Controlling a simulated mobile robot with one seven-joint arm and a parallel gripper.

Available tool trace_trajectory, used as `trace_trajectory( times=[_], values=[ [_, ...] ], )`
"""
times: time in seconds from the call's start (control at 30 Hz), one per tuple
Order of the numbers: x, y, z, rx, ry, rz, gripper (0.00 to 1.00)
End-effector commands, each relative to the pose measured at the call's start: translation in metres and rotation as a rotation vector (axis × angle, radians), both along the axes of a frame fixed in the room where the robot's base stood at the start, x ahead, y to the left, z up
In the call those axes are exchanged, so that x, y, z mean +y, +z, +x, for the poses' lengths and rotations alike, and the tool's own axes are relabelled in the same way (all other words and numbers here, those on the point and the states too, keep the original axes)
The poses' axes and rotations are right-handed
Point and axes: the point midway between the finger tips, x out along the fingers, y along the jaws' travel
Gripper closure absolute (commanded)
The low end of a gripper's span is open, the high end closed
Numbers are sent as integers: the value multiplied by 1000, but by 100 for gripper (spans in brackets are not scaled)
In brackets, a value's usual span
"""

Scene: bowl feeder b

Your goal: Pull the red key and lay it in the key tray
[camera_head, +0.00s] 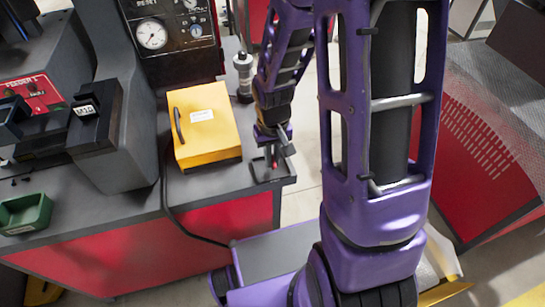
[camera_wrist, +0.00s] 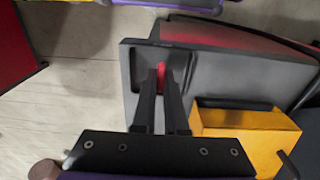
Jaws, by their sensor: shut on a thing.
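My gripper (camera_wrist: 161,76) is shut on the red key (camera_wrist: 161,70), which shows as a small red piece between the fingertips. In the head view my gripper (camera_head: 272,157) points down over the near right corner of the grey bench top, with a bit of red at its tips. Below it is a flat dark tray (camera_head: 259,174), likely the key tray; its dark edge also shows around the fingers in the wrist view (camera_wrist: 191,82). The fingers hide much of the key, and I cannot tell whether it touches the tray.
A yellow box (camera_head: 205,122) with a dark handle stands on the bench left of my gripper. A grey and black cylindrical fitting (camera_head: 243,75) stands behind it. A gauge panel (camera_head: 170,38) is at the back, and a green bin (camera_head: 26,213) at far left. Floor lies beyond the bench's right edge.

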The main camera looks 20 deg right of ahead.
Motion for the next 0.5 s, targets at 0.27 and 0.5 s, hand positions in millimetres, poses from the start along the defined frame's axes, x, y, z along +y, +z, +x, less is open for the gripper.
trace_trajectory(
  times=[0.27, 0.5],
  values=[
    [0, -7, 0, 0, 0, 0, 100],
    [0, -12, 0, 0, 0, 0, 100]
  ],
)
